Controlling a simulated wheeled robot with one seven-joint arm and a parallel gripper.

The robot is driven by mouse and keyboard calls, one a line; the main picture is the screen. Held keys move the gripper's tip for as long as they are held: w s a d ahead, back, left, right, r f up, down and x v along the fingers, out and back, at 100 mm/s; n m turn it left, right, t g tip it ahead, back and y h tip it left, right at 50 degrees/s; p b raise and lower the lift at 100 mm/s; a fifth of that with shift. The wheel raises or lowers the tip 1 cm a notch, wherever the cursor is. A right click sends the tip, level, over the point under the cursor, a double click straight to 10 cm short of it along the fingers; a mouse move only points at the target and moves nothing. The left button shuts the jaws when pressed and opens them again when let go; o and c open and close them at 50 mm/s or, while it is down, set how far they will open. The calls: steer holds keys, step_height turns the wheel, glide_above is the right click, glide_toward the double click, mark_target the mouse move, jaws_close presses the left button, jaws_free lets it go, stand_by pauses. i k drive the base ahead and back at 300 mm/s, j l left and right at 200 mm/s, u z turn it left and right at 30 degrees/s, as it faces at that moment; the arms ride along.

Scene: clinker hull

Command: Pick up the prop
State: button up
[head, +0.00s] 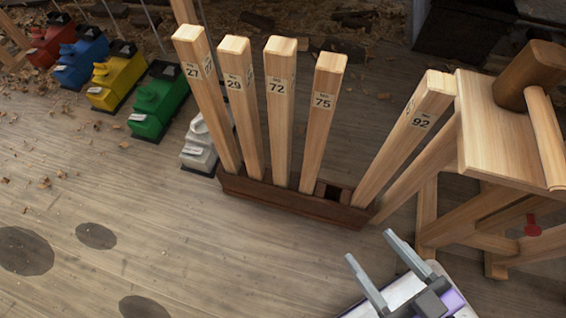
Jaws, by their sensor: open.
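Several pale square wooden props stand in a dark wooden rack (265,193), with number labels near their tops. From left to right they are prop 27 (210,105), prop 29 (243,110), prop 72 (279,110), prop 75 (321,125) and prop 92 (403,140). An empty square socket (330,192) shows between props 75 and 92. The foot of prop 92 meets the rack's right end. My gripper (369,246) is open and empty, in front of the rack's right end and apart from the props.
A wooden trestle (495,130) stands close on the right, with a dark cylinder (530,75) and a pale rod (545,137) on top. Red (52,42), blue (82,58), yellow (115,80), green (158,105) and white (200,145) blocky objects line the back left. The front-left floor is clear.

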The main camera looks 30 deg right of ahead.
mark_target(279, 53)
steer(key=j+u, duration=0.4)
steer(key=i+j+u, duration=0.1)
steer(key=u, duration=0.25)
